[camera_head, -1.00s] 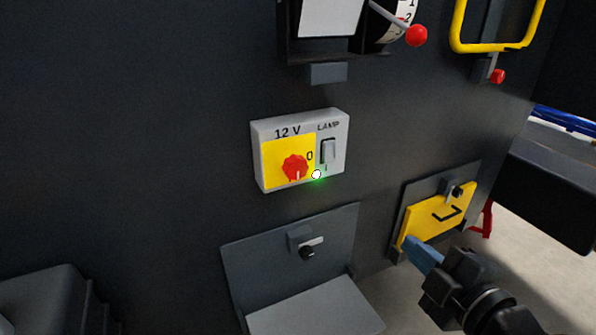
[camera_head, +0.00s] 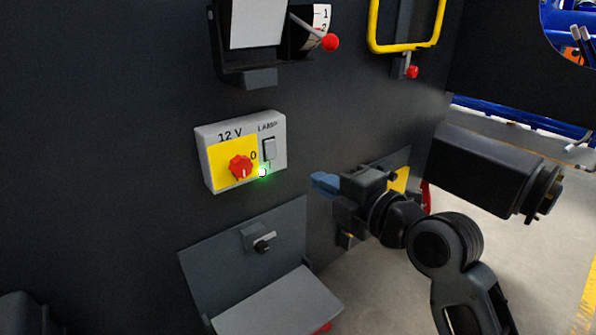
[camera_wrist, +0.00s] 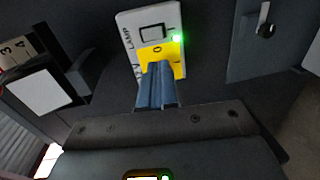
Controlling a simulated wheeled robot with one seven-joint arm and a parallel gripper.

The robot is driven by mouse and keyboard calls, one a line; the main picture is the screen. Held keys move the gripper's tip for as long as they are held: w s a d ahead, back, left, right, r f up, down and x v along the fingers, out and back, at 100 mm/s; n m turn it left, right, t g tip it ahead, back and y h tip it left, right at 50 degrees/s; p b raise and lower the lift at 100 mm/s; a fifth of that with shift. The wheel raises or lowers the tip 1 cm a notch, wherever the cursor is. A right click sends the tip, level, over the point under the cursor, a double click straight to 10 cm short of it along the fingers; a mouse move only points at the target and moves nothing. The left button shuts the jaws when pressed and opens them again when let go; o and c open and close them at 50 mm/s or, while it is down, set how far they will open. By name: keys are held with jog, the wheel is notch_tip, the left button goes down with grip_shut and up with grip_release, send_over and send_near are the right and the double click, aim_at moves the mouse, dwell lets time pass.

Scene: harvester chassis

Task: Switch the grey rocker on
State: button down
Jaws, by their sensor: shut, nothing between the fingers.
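The grey rocker (camera_head: 269,149) sits under the word LAMP on the right side of a light grey switch box (camera_head: 279,126) on the dark wall. In the wrist view the rocker (camera_wrist: 152,32) shows beyond my fingertips. A red knob (camera_head: 240,167) on a yellow plate is to its left, marked 12 V; my fingers hide it in the wrist view. A green light (camera_head: 262,173) glows below the rocker. My gripper (camera_head: 318,184), with blue fingers, is shut and empty. It is right of and a little below the box, apart from it. In the wrist view my fingers (camera_wrist: 157,72) point at the box.
Above is a bracket with a red-tipped lever (camera_head: 330,43) and a numbered dial. A yellow handle (camera_head: 405,48) is at upper right. Below the box, a flap with a latch (camera_head: 262,243) and a grey ledge (camera_head: 277,303) stick out. The wall between gripper and box is clear.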

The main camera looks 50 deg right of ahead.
aim_at(272, 158)
jog(key=x, duration=1.3)
jog(key=shift+d, duration=0.1)
jog(key=shift+w+f, duration=0.1)
jog(key=shift+w, duration=0.25)
jog(key=shift+w+d+f+b, duration=0.1)
jog(key=shift+f+b, duration=0.3)
jog(key=shift+b, duration=0.35)
jog(key=shift+r, duration=0.3)
